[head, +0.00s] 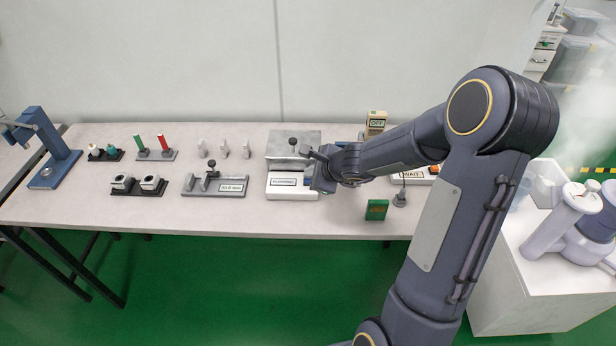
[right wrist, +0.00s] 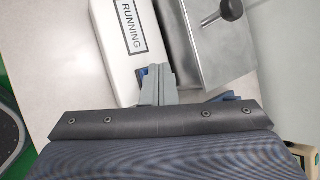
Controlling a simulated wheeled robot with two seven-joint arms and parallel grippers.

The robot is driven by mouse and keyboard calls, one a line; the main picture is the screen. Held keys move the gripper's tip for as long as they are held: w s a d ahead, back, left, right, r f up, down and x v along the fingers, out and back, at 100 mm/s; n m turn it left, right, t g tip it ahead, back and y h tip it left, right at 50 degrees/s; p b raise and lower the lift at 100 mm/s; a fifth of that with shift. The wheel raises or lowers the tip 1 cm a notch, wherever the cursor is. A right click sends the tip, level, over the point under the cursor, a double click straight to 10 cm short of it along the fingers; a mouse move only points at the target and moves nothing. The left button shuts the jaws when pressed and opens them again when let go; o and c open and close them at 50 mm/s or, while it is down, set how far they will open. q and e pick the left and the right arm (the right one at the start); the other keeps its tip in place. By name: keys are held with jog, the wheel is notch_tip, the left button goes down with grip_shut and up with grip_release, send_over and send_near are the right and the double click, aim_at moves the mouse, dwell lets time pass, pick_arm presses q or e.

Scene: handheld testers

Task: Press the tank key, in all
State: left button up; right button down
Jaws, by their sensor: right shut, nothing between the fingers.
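A white box labelled RUNNING (head: 290,193) sits in front of a grey metal tank (head: 293,147) with a black knob on its lid. In the right wrist view the white box (right wrist: 122,45) and the tank (right wrist: 205,45) lie just beyond my fingers. No tank key is clearly visible. My left gripper is not in view.
A sign marked WAIT (head: 412,174), a green block (head: 377,209) and an OFF display (head: 376,122) stand close to my right arm. A grey fixture (head: 214,186) and a blue press (head: 50,150) stand left. The front table edge is mostly clear.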

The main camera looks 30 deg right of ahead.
jog(key=shift+r+p, duration=0.85)
notch_tip(320, 180, up, 5)
jog(key=p, duration=0.4)
jog(key=shift+r+p, duration=0.1)
jog(key=shift+p, duration=0.3)
